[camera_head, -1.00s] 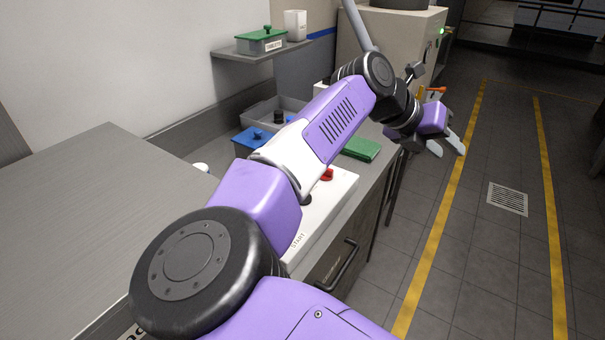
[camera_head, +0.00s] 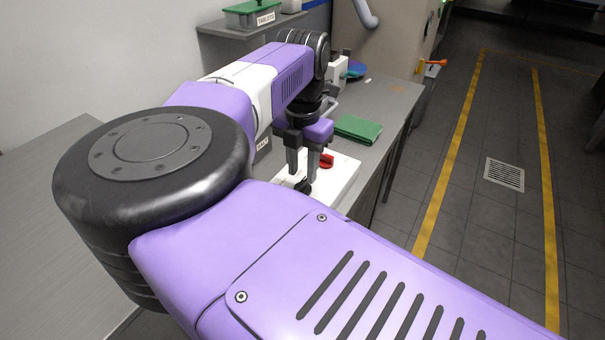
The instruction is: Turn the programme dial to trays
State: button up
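The white control box (camera_head: 343,179) lies on the grey counter, partly hidden behind my arm. A red knob (camera_head: 327,161) stands on its top. A small black knob (camera_head: 303,187) shows nearer to me, low between my fingers; it looks like the programme dial, but its markings are hidden or too small to read. My gripper (camera_head: 302,178) points straight down over the box, with its two fingers apart and a gap between them. The fingertips are close above or around the black knob; I cannot tell whether they touch it.
A green cloth (camera_head: 358,128) lies on the counter behind the box. A green-lidded tablets bin (camera_head: 252,14) sits on the shelf. A large beige machine (camera_head: 385,40) stands at the back. The floor on the right is clear, with yellow lines.

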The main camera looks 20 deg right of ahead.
aim_at(303, 186)
jog(key=shift+f, duration=1.4)
grip_shut()
